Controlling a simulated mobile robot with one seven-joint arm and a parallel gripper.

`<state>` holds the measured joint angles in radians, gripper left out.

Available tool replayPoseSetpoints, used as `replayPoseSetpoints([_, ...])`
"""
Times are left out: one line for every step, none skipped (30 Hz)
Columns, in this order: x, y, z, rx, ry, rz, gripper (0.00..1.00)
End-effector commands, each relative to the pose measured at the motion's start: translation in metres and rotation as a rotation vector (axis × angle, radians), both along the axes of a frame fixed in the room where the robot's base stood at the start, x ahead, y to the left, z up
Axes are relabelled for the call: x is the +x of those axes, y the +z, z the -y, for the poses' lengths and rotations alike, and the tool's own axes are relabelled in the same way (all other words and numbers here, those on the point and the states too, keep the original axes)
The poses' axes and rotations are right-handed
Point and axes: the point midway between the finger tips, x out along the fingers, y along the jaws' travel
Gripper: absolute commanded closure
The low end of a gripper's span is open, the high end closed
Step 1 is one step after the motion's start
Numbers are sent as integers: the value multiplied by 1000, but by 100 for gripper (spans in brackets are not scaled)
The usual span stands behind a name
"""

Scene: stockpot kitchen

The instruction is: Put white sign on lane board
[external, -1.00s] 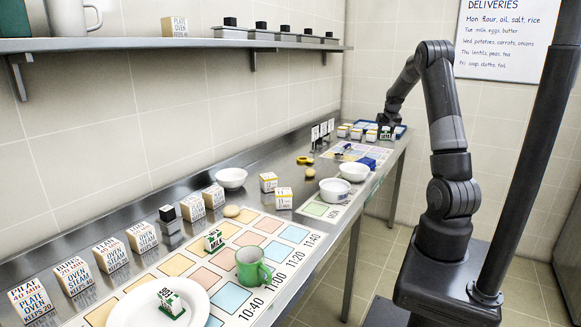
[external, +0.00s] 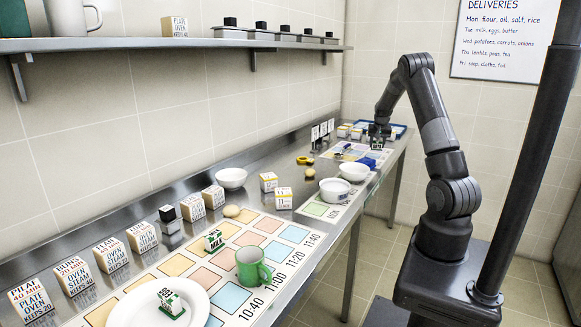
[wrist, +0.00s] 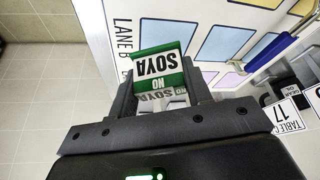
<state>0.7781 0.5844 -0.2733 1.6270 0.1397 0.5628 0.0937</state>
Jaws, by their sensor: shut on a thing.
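My gripper (wrist: 163,88) is shut on a white sign (wrist: 157,66) with a green base and green edging, lettered "NO SOYA". In the external view my gripper (external: 379,136) is over the far end of the counter, near the lane board's right side. The lane board (external: 336,154) is white with coloured squares. It also shows in the wrist view (wrist: 202,20), with "LANE B" lettered along its edge beside the held sign. I cannot tell whether the sign touches the board.
White bowls (external: 354,172) stand nearer. The counter's front edge and floor are close to the board.

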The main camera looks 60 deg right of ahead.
Motion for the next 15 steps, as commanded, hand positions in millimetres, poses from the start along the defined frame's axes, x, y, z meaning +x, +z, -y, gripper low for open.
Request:
replayPoseSetpoints([2, -2, 0, 0, 0, 0, 77])
replayPoseSetpoints([2, -4, 0, 1, 0, 0, 77])
replayPoseSetpoints([2, -7, 0, 1, 0, -2, 77])
replayPoseSetpoints([2, -10, 0, 2, 0, -2, 77])
replayPoseSetpoints([2, -14, 0, 2, 0, -2, 77])
replayPoseSetpoints([2, -20, 0, 2, 0, -2, 77])
replayPoseSetpoints([2, -24, 0, 2, 0, -2, 77])
replayPoseSetpoints([2, -29, -1, 2, 0, -2, 77])
replayPoseSetpoints([2, -35, 0, 2, 0, -2, 77])
replayPoseSetpoints([2, -39, 0, 2, 0, -2, 77])
replayPoseSetpoints([2, -41, 0, 1, 0, -2, 77])
replayPoseSetpoints([2, -42, 0, 1, 0, 0, 77])
replayPoseSetpoints([2, -42, 0, 1, 0, 0, 77])
replayPoseSetpoints([2, -41, 0, 0, 0, 0, 77])
replayPoseSetpoints([2, -41, 0, 0, 0, 0, 77])
